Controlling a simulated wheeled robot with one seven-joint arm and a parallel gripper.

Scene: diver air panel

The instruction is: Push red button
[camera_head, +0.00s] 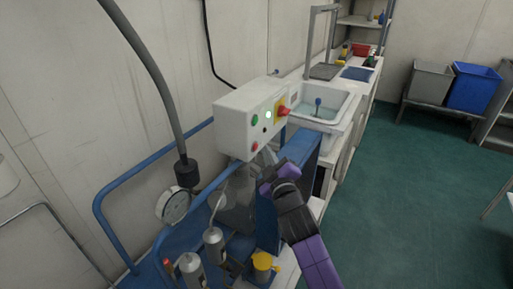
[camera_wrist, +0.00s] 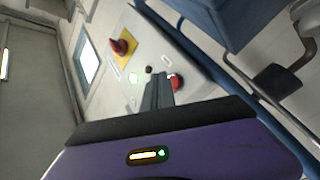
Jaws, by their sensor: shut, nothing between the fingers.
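The white control box (camera_head: 236,125) is on the wall side in the head view. A small round red button (camera_head: 254,147) is low on its front face. The wrist view shows this red button (camera_wrist: 175,82) just right of my fingertips, partly covered by them. My gripper (camera_wrist: 160,76) is shut and empty, its fingers pointing at the box face. In the head view my gripper (camera_head: 264,168) is just below and right of the red button. I cannot tell whether the fingertips touch the button or the panel.
Blue rails, a gauge (camera_head: 173,206) and metal cylinders stand below left. A sink (camera_head: 322,103) is behind; open green floor lies right.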

